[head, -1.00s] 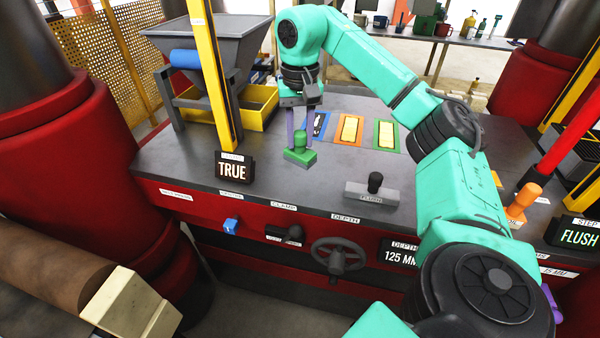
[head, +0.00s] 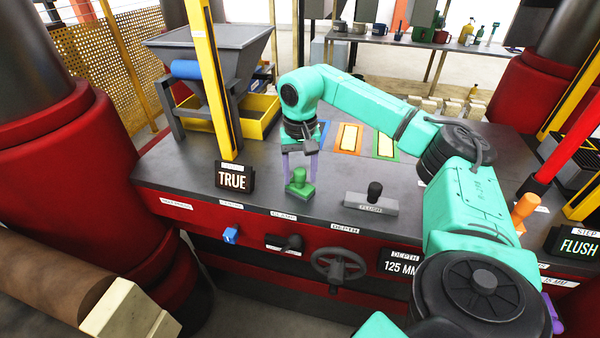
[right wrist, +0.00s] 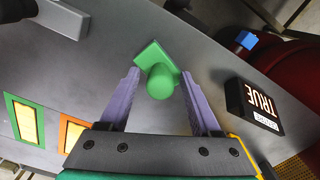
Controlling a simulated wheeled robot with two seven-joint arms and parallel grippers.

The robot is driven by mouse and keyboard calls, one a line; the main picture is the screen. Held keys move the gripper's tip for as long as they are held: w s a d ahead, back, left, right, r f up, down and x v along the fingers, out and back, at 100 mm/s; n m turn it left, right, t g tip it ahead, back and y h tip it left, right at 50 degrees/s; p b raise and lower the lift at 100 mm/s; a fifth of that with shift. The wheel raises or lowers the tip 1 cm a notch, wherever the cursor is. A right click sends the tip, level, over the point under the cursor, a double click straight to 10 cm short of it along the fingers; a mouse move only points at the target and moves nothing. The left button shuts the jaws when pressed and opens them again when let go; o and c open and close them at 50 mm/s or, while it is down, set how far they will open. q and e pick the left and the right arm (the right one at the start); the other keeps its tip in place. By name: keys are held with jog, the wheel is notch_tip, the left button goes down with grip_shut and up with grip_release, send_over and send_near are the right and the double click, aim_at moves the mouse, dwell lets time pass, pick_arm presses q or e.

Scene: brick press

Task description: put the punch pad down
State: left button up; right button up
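The green punch pad (head: 299,190), a flat plate with a round knob, sits on the grey press table near its front edge, right of the TRUE sign. It also shows in the right wrist view (right wrist: 160,82), knob toward the camera. My right gripper (head: 300,172) is above it with its purple fingers spread. In the right wrist view the fingers (right wrist: 161,75) stand on both sides of the pad, with gaps beside the knob. Whether a fingertip touches the plate's edge is unclear. My left gripper is not in view.
The TRUE sign (head: 234,177) and yellow post (head: 211,80) stand left of the pad. Orange (head: 338,145) and green (head: 374,148) framed plates lie behind. A handwheel (head: 338,264) is on the front.

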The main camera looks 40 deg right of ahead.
aim_at(299, 170)
notch_tip(299, 170, up, 6)
jog(key=shift+w+f+b, duration=0.15)
jog(key=shift+b, duration=0.25)
notch_tip(299, 170, up, 7)
jog(key=p, duration=0.2)
jog(key=shift+f+p, duration=0.2)
jog(key=shift+p, duration=0.15)
jog(key=shift+f, duration=0.1)
